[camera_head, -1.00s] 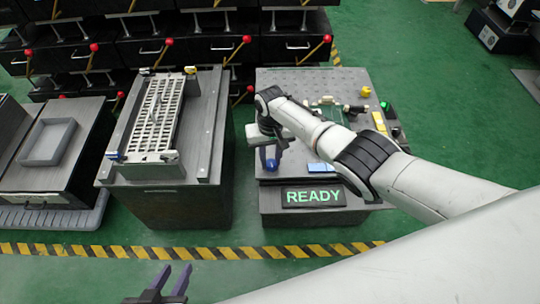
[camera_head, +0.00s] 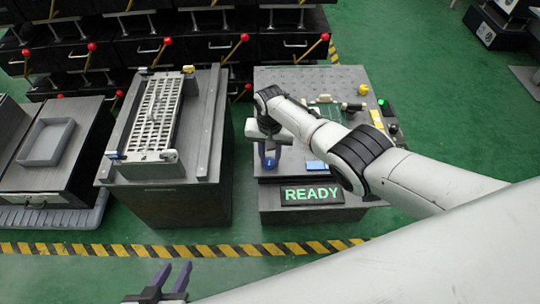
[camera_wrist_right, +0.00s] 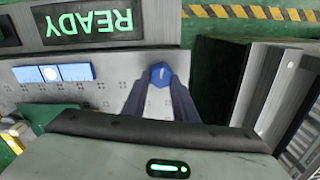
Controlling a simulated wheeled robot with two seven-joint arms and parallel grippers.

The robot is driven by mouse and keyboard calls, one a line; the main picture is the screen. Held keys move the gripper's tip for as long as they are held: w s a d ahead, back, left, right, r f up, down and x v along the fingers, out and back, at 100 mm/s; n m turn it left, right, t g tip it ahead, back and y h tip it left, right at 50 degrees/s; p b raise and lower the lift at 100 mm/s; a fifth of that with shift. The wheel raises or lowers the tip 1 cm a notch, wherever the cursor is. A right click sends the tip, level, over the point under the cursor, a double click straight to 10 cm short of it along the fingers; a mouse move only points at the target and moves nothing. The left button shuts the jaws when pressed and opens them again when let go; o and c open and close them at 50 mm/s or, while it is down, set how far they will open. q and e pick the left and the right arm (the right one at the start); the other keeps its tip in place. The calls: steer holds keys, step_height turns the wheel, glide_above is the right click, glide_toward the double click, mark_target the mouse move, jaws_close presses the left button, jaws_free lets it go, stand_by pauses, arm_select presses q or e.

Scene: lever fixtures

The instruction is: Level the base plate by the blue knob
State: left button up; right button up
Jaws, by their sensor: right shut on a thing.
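The blue knob (camera_wrist_right: 160,75) shows in the right wrist view between the fingertips of my right gripper (camera_wrist_right: 161,88), which is shut on it. In the head view the right gripper (camera_head: 268,158) is at the left front corner of the grey base plate (camera_head: 335,80), and the arm hides part of the plate. My left gripper (camera_head: 172,274) is open and empty at the bottom of the head view, away from the fixtures.
A sign reading READY (camera_head: 312,195) is on the front of the station. A second bench (camera_head: 205,130) with a slotted rack stands to the left across a narrow gap. A grey tray (camera_head: 47,142) is further left. Yellow-black floor tape (camera_head: 180,250) runs in front.

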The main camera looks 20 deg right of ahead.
mark_target(270, 159)
steer(key=o, duration=1.1)
arm_select(q)
steer(key=r+p, duration=0.4)
steer(key=p, duration=0.2)
steer(key=shift+a+r, duration=0.2)
arm_select(e)
step_height(270, 159, up, 10)
steer(key=shift+r, duration=0.2)
arm_select(q)
steer(key=shift+s+a+f, duration=0.1)
steer(key=shift+s+f, duration=0.1)
steer(key=shift+s, duration=0.05)
